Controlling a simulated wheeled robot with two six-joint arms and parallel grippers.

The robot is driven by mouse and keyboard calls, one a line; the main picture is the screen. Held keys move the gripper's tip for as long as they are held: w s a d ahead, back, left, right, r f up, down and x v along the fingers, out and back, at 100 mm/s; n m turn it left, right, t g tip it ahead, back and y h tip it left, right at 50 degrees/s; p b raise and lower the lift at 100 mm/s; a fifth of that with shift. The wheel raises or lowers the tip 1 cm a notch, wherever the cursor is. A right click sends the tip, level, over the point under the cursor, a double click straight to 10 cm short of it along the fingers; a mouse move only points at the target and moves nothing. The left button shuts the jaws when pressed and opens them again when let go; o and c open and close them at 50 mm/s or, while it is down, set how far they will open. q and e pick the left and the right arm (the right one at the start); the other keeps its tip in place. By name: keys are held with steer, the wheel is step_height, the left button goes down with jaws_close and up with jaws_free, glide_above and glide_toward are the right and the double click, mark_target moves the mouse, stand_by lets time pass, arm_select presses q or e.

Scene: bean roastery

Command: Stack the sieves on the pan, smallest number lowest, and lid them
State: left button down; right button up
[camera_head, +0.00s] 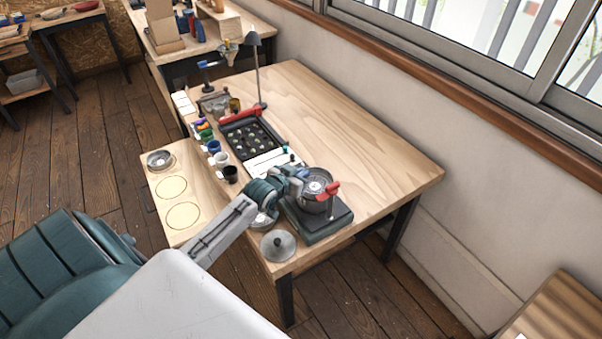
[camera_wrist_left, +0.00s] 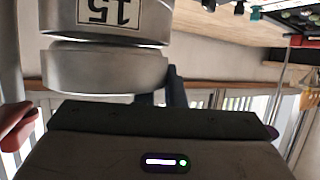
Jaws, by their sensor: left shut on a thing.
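A sieve stack (camera_head: 313,203) stands on the dark green shaker (camera_head: 322,228) at the table's front. My left gripper (camera_head: 303,178) is at its top left and is shut on a sieve, whose perforated disc shows on top (camera_head: 319,180). In the left wrist view, which is upside down, a metal ring labelled 15 (camera_wrist_left: 110,17) adjoins an unlabelled metal ring (camera_wrist_left: 105,72). I cannot tell if they touch fully. The pan is not clearly visible. Another sieve (camera_head: 160,158) lies at the table's left end. A round part (camera_head: 262,221) is partly hidden under my arm. The knobbed lid (camera_head: 278,245) lies at the near edge.
Two empty circles (camera_head: 183,216) mark the left board. Several small cups (camera_head: 222,160), a black tray (camera_head: 252,139) and a desk lamp (camera_head: 256,72) stand behind my arm. A red-topped post (camera_head: 331,200) rises beside the stack. The table's right half (camera_head: 345,135) is clear.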

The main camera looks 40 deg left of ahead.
arm_select(q)
steer(key=shift+f+b, duration=0.35)
steer(key=shift+f, duration=0.1)
steer(key=c, duration=1.8)
jaws_free()
steer(key=shift+p+v, duration=1)
steer(key=shift+p, duration=0.1)
steer(key=p+v, duration=0.9)
